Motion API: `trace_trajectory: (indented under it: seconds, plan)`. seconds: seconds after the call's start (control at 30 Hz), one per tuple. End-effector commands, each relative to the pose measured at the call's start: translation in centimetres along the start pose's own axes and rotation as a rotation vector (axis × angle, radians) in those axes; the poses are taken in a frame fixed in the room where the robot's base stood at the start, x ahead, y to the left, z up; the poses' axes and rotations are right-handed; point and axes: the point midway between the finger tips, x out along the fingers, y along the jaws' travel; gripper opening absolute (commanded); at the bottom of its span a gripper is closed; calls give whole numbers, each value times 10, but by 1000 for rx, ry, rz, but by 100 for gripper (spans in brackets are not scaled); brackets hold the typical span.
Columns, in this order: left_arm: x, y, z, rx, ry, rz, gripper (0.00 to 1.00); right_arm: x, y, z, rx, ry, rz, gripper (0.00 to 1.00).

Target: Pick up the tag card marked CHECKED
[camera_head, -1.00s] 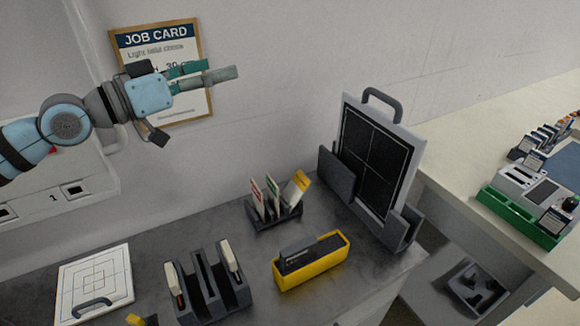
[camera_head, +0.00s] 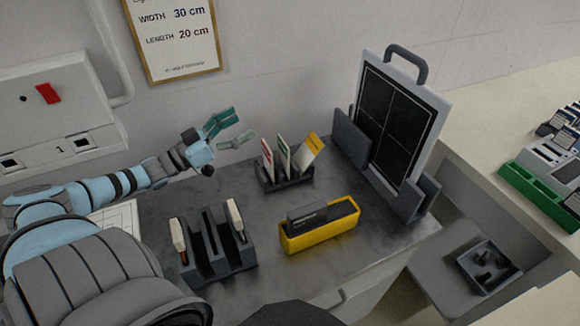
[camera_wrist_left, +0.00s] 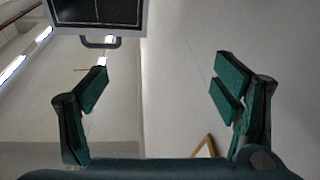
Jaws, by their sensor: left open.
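Three tag cards stand in a small dark holder (camera_head: 286,181) near the wall: one with a red mark (camera_head: 267,158), one with a green mark (camera_head: 283,157) and a tilted one with a yellow top (camera_head: 308,153). Their wording is too small to read, so I cannot tell which says CHECKED. My left gripper (camera_head: 230,129) is open and empty, above and left of the holder in the head view. Its spread green fingers also show in the left wrist view (camera_wrist_left: 166,88), where no tag card shows. My right gripper is not in view.
A dark slotted rack (camera_head: 218,266), a yellow bin (camera_head: 320,234) and a black panel in a stand (camera_head: 397,122) share the grey counter (camera_head: 290,282). A framed job card (camera_head: 176,38) hangs on the wall. A second counter with a green tray (camera_head: 540,194) is at right.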

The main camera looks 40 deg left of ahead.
Motion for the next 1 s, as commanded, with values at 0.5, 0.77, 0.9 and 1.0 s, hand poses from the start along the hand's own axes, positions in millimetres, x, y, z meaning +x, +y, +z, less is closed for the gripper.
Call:
trace_trajectory:
  seconds: [0.5, 0.77, 0.9, 1.0]
  plan:
    - [-14, 7, 106, 126, -251, 118, 82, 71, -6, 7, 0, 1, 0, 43]
    - [20, 12, 109, 125, -252, 116, 82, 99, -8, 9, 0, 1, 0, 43]
    - [43, 18, 116, 128, -251, 114, 82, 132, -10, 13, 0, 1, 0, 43]
    - [53, 18, 119, 127, -253, 116, 82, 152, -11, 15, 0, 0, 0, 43]
